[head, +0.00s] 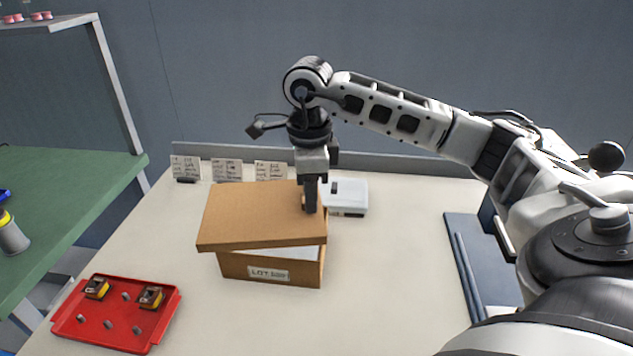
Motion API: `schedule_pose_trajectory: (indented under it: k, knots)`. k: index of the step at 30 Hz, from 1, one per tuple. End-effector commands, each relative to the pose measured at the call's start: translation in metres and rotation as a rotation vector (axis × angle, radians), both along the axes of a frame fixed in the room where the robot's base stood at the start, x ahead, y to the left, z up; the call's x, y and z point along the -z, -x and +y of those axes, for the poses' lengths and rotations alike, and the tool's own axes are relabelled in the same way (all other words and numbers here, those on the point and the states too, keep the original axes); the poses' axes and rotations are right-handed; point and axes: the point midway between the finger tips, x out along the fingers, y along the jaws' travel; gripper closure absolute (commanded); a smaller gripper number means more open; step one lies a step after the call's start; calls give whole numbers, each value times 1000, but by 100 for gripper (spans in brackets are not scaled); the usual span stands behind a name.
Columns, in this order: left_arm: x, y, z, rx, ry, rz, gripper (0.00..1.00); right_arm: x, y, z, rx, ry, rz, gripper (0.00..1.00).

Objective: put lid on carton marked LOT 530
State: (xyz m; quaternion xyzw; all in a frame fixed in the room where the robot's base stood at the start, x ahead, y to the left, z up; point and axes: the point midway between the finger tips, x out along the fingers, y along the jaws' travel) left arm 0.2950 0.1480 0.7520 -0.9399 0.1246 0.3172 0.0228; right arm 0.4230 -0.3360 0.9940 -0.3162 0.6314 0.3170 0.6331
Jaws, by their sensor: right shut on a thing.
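A brown cardboard carton (235,267) stands on the pale table, with a white label on its front that seems to read LOT 530, though its last characters are hard to read. A brown lid (255,215) lies over the carton, tilted and skewed, its left end sticking out past the carton's left side. A pale strip of the inside shows between lid and carton at the front right. My right gripper (311,208) points down and is shut on the lid near its right edge. My left gripper is not in view.
A red tray (110,338) with several small parts lies at the front left. A white box (349,194) stands behind the carton, right of my gripper. Several cards (228,170) stand along the back edge. A blue-grey object (462,270) lies at right. The table between is clear.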

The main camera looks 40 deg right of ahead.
Motion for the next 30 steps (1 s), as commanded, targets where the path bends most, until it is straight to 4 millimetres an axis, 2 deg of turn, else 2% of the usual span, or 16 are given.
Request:
schedule_pose_trajectory:
  k: [3, 7, 14, 24, 30]
  knots:
    - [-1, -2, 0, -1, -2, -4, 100, -4, 1, -12, 158, 1, 0, 94]
    - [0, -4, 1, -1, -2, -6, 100, -3, 1, -15, 222, 2, 1, 94]
    - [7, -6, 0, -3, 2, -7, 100, 8, 1, -15, 225, 2, 1, 94]
    - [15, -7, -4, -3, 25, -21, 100, 39, 1, -15, 222, 2, 1, 94]
    - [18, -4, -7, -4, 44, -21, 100, 51, 1, -15, 222, 2, -1, 94]
